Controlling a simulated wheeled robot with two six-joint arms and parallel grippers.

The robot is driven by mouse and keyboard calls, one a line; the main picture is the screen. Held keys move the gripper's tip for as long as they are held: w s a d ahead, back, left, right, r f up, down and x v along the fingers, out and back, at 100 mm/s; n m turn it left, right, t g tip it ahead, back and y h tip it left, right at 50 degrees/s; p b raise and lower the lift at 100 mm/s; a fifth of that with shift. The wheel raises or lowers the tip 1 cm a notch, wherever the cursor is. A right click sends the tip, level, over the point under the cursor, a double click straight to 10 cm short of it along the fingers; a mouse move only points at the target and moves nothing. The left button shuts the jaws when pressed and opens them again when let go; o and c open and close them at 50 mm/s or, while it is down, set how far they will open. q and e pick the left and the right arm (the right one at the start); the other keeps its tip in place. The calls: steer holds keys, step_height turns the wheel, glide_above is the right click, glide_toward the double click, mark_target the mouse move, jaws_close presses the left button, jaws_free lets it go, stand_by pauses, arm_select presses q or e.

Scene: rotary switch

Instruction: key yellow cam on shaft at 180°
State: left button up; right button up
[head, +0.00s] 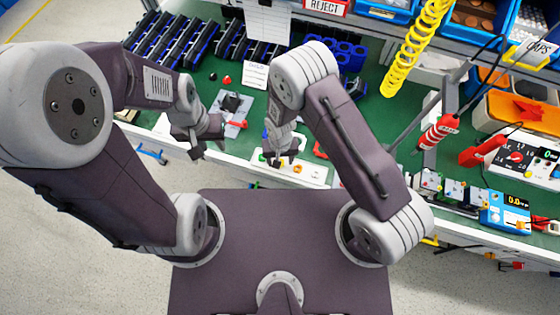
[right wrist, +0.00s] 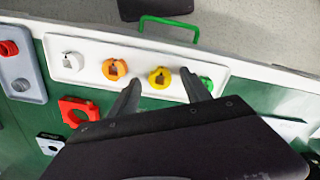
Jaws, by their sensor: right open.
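In the right wrist view, the yellow cam (right wrist: 160,78) sits in a white tray (right wrist: 225,73), between an orange cam (right wrist: 114,69) and a green cam (right wrist: 206,83). A white cam (right wrist: 72,61) is at the tray's left end. My right gripper (right wrist: 161,82) is open, its fingertips on either side of the yellow cam in the picture; I cannot tell whether they touch it. In the head view this gripper (head: 272,158) is over the tray (head: 318,174). My left gripper (head: 205,149) is left of the tray, its jaw gap unclear. I cannot make out the shaft for sure.
A grey plate (head: 234,130) with a dark part (head: 231,103) lies on the green bench between the arms. A red bracket (right wrist: 78,111) lies beside the tray. Dark racks (head: 165,42) fill the back left. A red tool (head: 438,131) hangs at the right.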

steer(key=shift+s, duration=0.1)
jaws_close()
steer(key=shift+r, duration=0.6)
step_height(320, 180, up, 3)
steer(key=shift+a+f+b, duration=0.1)
steer(key=shift+b, duration=0.25)
steer(key=s+d+r, duration=0.6)
steer(key=d+r, duration=0.1)
steer(key=d, duration=0.3)
steer(key=shift+s+b, duration=0.15)
steer(key=shift+b, duration=0.3)
